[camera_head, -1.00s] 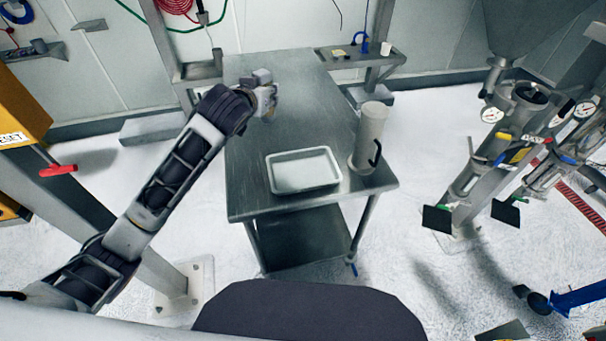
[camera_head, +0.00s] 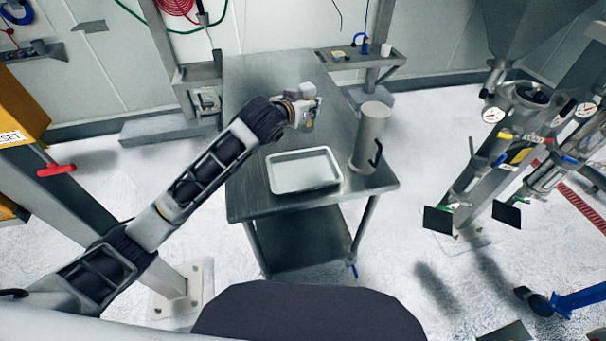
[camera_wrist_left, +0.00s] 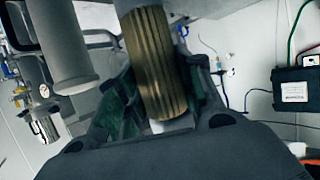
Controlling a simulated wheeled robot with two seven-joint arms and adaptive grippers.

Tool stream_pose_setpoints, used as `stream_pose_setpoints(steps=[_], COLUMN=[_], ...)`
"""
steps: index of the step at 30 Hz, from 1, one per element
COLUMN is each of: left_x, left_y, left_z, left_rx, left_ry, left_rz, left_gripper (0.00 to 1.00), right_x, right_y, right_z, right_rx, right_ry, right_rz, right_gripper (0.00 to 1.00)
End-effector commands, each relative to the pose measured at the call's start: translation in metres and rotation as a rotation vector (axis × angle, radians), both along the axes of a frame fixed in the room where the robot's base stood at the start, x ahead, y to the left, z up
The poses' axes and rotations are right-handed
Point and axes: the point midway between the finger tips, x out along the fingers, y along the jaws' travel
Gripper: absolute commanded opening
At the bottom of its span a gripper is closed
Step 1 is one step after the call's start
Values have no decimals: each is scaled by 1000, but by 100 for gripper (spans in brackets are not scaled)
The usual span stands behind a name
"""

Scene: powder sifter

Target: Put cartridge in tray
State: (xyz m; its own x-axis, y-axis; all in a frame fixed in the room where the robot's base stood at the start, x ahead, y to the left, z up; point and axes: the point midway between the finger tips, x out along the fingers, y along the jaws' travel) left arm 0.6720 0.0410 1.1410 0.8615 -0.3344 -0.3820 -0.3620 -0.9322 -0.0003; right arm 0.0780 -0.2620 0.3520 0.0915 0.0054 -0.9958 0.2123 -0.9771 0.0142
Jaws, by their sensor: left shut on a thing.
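The cartridge (camera_wrist_left: 152,60) is a brass-coloured ribbed cylinder in the left wrist view. My left gripper (camera_wrist_left: 155,105) is shut on it, with dark green-black fingers on both sides. In the head view my left gripper (camera_head: 307,112) is above the metal table, beyond the tray's far edge. The cartridge is hard to make out there. The tray (camera_head: 304,172) is a shallow, empty, light metal pan near the table's front. My right gripper is not in view.
A tall grey cylinder (camera_head: 371,135) with a black handle stands on the table (camera_head: 262,75), just right of the tray. The table's far left part is clear. A small shelf (camera_head: 362,56) with a white cup stands behind, and pipework with gauges is at the right.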

Motion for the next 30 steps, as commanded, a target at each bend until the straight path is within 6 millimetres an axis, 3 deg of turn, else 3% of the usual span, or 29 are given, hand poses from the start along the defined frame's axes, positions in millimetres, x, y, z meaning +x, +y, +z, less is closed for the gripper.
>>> stream_pose_setpoints(steps=[9, 15, 30], left_x=[-13, -19, -19], left_y=[-31, -39, -39], left_z=[-63, -65, -65], left_rx=[-3, -2, 0], left_ry=[3, 0, 0], left_rz=[-146, -229, -259], left_gripper=[8, 8, 8], right_x=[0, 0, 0], right_y=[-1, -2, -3], right_z=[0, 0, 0], right_rx=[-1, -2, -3], right_ry=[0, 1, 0], right_rz=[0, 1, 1], right_gripper=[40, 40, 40])
